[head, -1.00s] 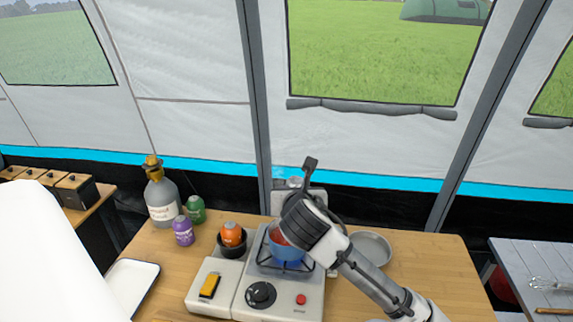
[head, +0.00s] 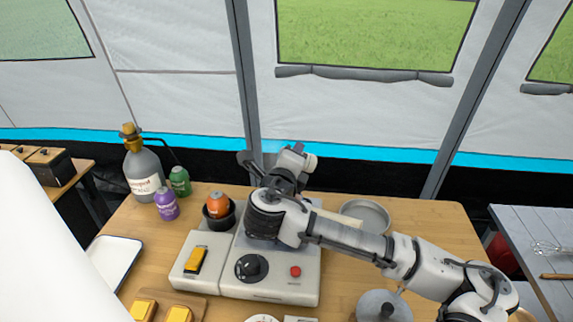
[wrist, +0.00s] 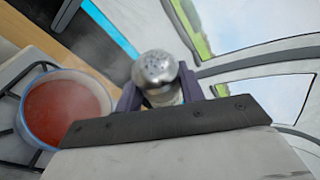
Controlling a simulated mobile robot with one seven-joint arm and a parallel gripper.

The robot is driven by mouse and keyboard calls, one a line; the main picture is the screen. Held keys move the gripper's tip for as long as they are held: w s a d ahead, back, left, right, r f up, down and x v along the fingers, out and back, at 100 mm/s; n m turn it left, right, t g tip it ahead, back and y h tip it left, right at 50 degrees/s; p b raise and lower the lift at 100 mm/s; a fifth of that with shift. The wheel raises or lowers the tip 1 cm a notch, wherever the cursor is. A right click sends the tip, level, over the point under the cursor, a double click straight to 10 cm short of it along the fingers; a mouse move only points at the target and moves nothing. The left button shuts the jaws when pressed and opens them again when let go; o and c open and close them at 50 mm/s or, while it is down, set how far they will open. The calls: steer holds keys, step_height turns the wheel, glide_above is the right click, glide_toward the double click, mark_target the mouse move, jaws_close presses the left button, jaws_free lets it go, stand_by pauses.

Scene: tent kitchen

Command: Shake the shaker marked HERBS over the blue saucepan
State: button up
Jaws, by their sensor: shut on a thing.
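My gripper (wrist: 160,92) is shut on a shaker with a domed, perforated metal cap (wrist: 155,70) in the wrist view. Its label is hidden, so I cannot read HERBS on it. The blue saucepan (wrist: 32,132) holds red liquid and sits on the black burner grate, left of the gripper in the wrist view. In the head view my gripper (head: 288,172) is above the back of the stove, and my wrist hides the saucepan. I cannot tell the shaker's exact tilt, nor whether it is right over the pan.
The stove (head: 270,284) has a black knob and a red button. To its left stand an orange-topped container (head: 217,203) in a black bowl, purple (head: 166,204) and green (head: 180,181) containers and a large bottle (head: 143,172). A metal dish (head: 366,214) lies right of my wrist.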

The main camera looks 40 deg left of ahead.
steer(key=shift+n+t+p, duration=0.4)
steer(key=shift+n+p, duration=0.05)
steer(key=shift+n, duration=0.05)
steer(key=n+t, duration=0.1)
steer(key=n, duration=0.3)
steer(key=shift+a+f+n+t+b, duration=0.2)
steer(key=shift+n+t+b, duration=0.1)
steer(key=shift+t+b, duration=0.1)
steer(key=n, duration=0.1)
steer(key=n+y+b, duration=0.1)
steer(key=n, duration=0.1)
steer(key=n+t+y+b, duration=0.1)
steer(key=n, duration=0.1)
steer(key=shift+s+f, duration=0.2)
steer(key=shift+f, duration=0.1)
steer(key=shift+n+y, duration=0.3)
steer(key=shift+n, duration=0.1)
steer(key=shift+r+n+p, duration=0.2)
steer(key=shift+n+p, duration=0.15)
steer(key=shift+n, duration=0.05)
steer(key=shift+f+n, duration=0.15)
steer(key=shift+n, duration=0.25)
